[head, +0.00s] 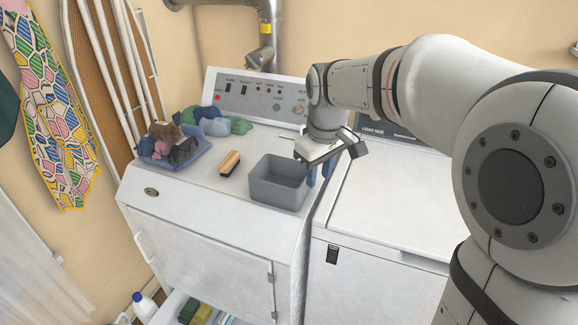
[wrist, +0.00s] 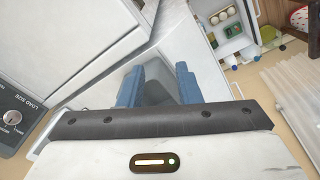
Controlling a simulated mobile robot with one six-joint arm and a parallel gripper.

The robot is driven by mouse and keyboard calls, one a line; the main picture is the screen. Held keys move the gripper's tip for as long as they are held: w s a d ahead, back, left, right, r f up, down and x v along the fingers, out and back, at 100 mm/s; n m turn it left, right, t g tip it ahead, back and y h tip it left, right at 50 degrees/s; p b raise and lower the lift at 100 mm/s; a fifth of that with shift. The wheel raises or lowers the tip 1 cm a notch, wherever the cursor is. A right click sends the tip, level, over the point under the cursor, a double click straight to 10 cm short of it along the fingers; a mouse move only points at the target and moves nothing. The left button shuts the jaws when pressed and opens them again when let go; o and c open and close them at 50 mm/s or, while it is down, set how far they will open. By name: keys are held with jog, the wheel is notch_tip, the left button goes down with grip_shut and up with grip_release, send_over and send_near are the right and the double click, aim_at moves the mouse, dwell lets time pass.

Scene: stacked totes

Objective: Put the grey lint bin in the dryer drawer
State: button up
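The grey lint bin (head: 280,187) stands upright, open at the top, on the dryer's right front part in the head view. My gripper (head: 319,172) points down at the bin's right side, its two blue fingers apart. In the wrist view the fingers (wrist: 159,88) show a clear gap with a darker grey patch between them; I cannot tell whether that is part of the bin. Whether a finger touches the bin is unclear. The dryer drawer (head: 172,306) is pulled out low at the dryer's front. It also shows in the wrist view (wrist: 196,40), with things inside.
A wooden brush (head: 230,163) lies left of the bin. The washer (head: 385,205) stands close on the right. A white bottle (head: 143,304) stands beside the drawer.

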aim_at(273, 205)
jog(key=w+a+f+n+g+b, duration=0.1)
jog(key=w+a+f+n+b, duration=0.2)
jog(key=w+a+f+n, duration=0.6)
jog(key=a+f+m, duration=0.1)
jog(key=f, duration=0.2)
jog(key=w+f+m, duration=0.1)
jog(key=f, duration=0.2)
jog(key=w+a+f+m, duration=0.1)
jog(key=f, duration=0.2)
jog(key=shift+a+f, duration=0.2)
jog(key=shift+a, duration=0.1)
grip_shut()
jog(key=shift+w, duration=0.1)
